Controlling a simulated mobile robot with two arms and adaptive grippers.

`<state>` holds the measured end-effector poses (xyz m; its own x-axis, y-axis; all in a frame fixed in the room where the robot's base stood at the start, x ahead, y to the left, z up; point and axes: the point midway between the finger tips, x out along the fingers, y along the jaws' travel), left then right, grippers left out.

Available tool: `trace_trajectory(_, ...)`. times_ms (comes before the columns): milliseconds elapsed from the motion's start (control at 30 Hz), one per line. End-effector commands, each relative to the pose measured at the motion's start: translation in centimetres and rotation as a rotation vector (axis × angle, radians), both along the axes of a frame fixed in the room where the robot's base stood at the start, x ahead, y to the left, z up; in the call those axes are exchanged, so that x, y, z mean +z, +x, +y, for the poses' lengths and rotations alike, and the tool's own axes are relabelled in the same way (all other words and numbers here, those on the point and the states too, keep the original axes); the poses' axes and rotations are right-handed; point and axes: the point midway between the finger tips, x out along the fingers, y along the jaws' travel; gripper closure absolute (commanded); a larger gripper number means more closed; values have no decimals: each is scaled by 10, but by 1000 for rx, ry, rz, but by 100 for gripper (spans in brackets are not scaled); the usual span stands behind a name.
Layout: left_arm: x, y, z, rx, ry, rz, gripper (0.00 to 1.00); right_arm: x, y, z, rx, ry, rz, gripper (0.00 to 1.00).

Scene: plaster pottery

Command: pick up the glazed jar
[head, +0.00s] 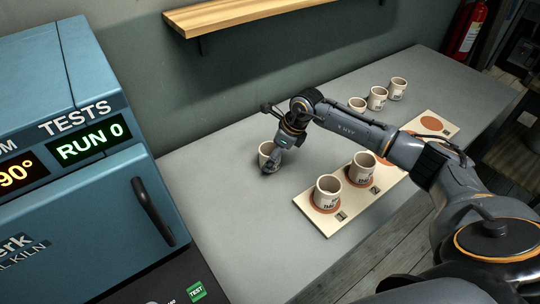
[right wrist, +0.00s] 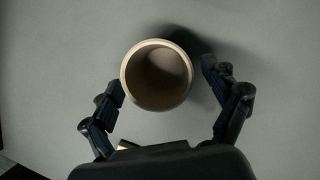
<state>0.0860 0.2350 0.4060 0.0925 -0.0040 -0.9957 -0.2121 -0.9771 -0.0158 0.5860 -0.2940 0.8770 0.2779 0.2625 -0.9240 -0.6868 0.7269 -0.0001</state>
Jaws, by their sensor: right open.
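A cream jar (head: 265,153) stands upright on the grey table, left of the board, partly hidden by my right gripper. In the right wrist view the jar (right wrist: 157,75) shows from above, its mouth open and its inside dark. My right gripper (head: 272,165) is at the jar. In the right wrist view its two fingers (right wrist: 161,90) are spread, one on each side of the jar's near part, with a gap on both sides. Whether this jar is glazed I cannot tell. My left gripper is not in view.
A pale board (head: 313,212) with round reddish pads holds two cream cups (head: 328,190) (head: 361,166). Three more cups (head: 377,98) stand at the back of the table. A blue kiln (head: 95,190) stands at the left. A wooden shelf (head: 235,14) hangs on the wall.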

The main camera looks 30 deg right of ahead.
Motion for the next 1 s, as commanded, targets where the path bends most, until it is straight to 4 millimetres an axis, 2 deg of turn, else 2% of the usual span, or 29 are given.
trace_trajectory(167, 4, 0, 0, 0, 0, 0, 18, -15, 6, 5, -1, 1, 0, 13)
trace_trajectory(400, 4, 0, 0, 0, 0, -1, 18, -17, 6, 5, 0, 0, -1, 15)
trace_trajectory(700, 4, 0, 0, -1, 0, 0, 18, -16, 6, 5, -1, 1, -2, 76)
trace_trajectory(1000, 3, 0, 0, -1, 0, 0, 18, -14, 7, 5, 0, 1, -3, 76)
